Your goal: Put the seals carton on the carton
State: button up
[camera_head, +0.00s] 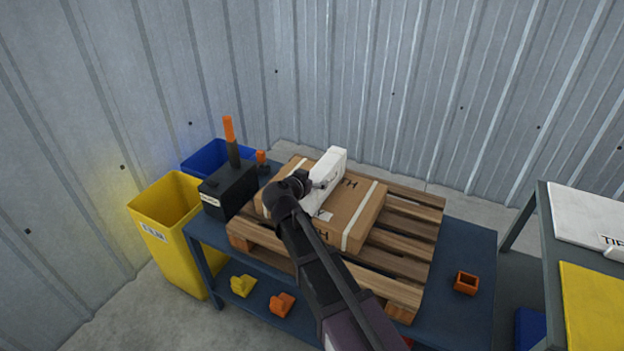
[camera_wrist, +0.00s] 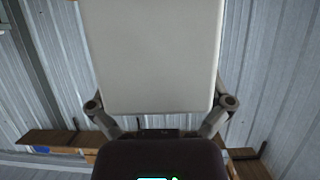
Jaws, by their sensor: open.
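The seals carton appears to be the pale white box (camera_head: 326,180) that stands upright on the brown carton, and it fills the middle of the wrist view (camera_wrist: 155,55). The brown carton (camera_head: 370,208) has white straps and dark lettering and lies on a wooden pallet. My gripper (camera_head: 312,184) is at the near-left side of the white box. In the wrist view its open fingers (camera_wrist: 160,104) are on either side of the box's lower end; whether they touch it I cannot tell. My arm hides part of the brown carton's front.
The pallet (camera_head: 405,245) rests on a blue table (camera_head: 470,240). A black box (camera_head: 228,190) with an orange-tipped post stands at left, beside a yellow bin (camera_head: 165,225) and a blue bin (camera_head: 215,157). An orange open holder (camera_head: 466,283) is at right.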

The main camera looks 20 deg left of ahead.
jog(key=shift+s, duration=0.15)
jog(key=p+v, duration=0.4)
jog(key=v, duration=0.7)
jog(key=shift+s+r+p, duration=0.25)
jog(key=shift+s+p, duration=0.05)
dwell(0.5)
jog(key=w+d+f+g+h, duration=0.1)
jog(key=w+d+f+g, duration=0.1)
jog(key=d, duration=0.7)
jog(key=w+d+f+g+h, duration=0.1)
jog(key=w+d+f+g, duration=0.15)
jog(key=d, duration=0.55)
jog(key=w+d+f+g+h, duration=0.1)
jog(key=d+f+g, duration=0.2)
jog(key=d, duration=0.6)
jog(key=s+d+f+g+y, duration=0.2)
jog(key=s+d+g, duration=0.1)
jog(key=d, duration=0.7)
jog(key=s+d+f+n+g+y, duration=0.1)
jog(key=s+d+f+g+y, duration=0.1)
jog(key=d, duration=0.9)
jog(key=shift+s+d+g, duration=0.15)
jog(key=shift+s+g, duration=0.4)
jog(key=shift+s, duration=0.45)
